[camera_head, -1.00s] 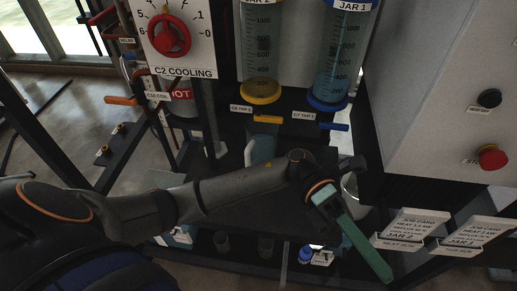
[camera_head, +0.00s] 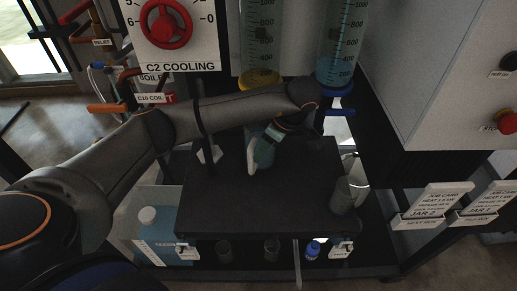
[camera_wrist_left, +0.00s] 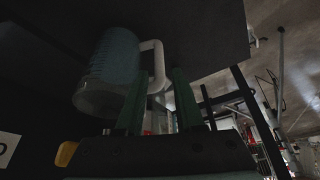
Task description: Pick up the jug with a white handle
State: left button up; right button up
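The jug (camera_head: 264,154) has a blue-grey body and a white handle (camera_head: 252,156). It stands on the black stand below the jars, partly hidden by my left gripper (camera_head: 272,134). In the left wrist view the jug body (camera_wrist_left: 112,62) is at upper left, and its white handle (camera_wrist_left: 158,62) is on its right side. My left gripper (camera_wrist_left: 157,88) shows there with two green fingers apart, so it is open. The lower end of the handle shows between the fingertips; I cannot tell whether they touch it. My right gripper is not in view.
A clear beaker (camera_head: 344,194) stands at the right of the black stand (camera_head: 260,205). Two upright jars (camera_head: 337,50) with taps are behind. A white-capped bottle (camera_head: 158,235) is at lower left. Card holders (camera_head: 440,205) stick out at right. The front middle of the stand is clear.

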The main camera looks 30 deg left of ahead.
aim_at(251, 163)
pick_arm(q)
jog(key=x, duration=1)
jog(key=shift+a+b, duration=0.2)
jog(key=shift+b, duration=0.15)
jog(key=shift+w, duration=0.1)
grip_shut()
jog(key=shift+r, duration=0.15)
dwell(0.7)
